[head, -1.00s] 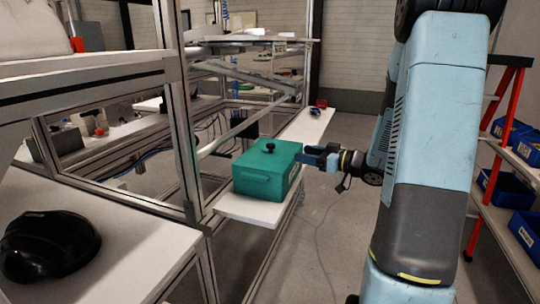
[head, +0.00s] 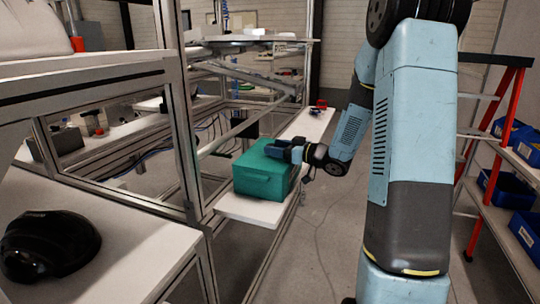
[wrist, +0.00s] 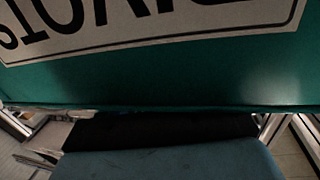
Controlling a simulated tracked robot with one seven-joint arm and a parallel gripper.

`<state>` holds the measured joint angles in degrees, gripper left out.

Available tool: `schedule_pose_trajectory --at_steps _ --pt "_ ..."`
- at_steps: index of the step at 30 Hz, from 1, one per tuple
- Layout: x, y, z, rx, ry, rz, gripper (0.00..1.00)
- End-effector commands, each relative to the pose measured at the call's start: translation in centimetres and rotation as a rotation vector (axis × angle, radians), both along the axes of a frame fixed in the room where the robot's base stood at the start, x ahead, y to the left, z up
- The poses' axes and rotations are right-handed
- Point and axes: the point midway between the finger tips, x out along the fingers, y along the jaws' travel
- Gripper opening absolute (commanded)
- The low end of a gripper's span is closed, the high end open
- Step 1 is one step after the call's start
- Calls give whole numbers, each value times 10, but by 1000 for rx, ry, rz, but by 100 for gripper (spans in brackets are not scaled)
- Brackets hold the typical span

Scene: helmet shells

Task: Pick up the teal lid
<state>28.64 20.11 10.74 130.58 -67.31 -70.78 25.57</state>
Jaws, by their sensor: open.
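The teal lid (head: 247,158) lies on top of a teal box (head: 261,184) that stands on a white shelf. My gripper (head: 275,150) is open over the right and middle part of the lid. The black knob is hidden behind it, and I cannot tell whether the fingers stand around the knob or touch it. In the wrist view, a teal surface (wrist: 205,82) with a pale lettered label (wrist: 140,25) fills the upper part. A blue-grey part of my gripper shows along the bottom, in front of a dark strip.
The white shelf (head: 245,210) runs back past the box, with small red items (head: 320,104) at its far end. A metal frame post (head: 180,130) stands left of the box. A black helmet shell (head: 45,245) lies on the near left table. Floor is open right of the shelf.

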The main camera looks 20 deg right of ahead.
Motion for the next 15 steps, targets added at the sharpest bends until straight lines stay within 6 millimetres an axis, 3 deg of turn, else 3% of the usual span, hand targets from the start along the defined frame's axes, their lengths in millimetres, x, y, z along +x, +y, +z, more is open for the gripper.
schedule_pose_trajectory --at_steps 6,12,15 --pt "18 18 -1 0 0 1 61" --pt "19 18 -1 0 0 0 61" --pt "19 18 -1 0 0 0 54"
